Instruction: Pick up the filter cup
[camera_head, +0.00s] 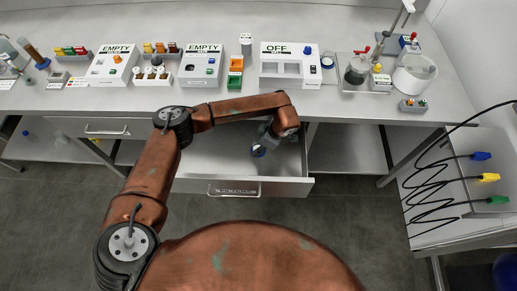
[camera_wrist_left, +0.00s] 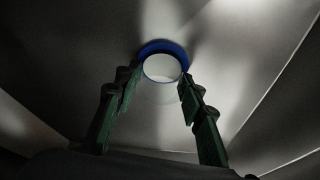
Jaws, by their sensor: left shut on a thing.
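The filter cup (camera_head: 258,152) is small, with a blue rim, and is inside the open drawer (camera_head: 292,186) under the bench. My left arm reaches over the drawer front from above, and the left gripper (camera_head: 264,142) is down in the drawer at the cup. In the left wrist view the cup's blue ring (camera_wrist_left: 163,44) with a pale round middle sits between the tips of the two green fingers of the left gripper (camera_wrist_left: 160,78). The fingers are shut on it. I cannot tell whether the cup touches the drawer floor. My right gripper is not in view.
Above, the bench top (camera_head: 230,98) carries white boxes marked EMPTY and OFF, vial racks and glassware. A cart with coloured plugs (camera_head: 480,157) and black cables stands at the right. The rest of the drawer looks empty.

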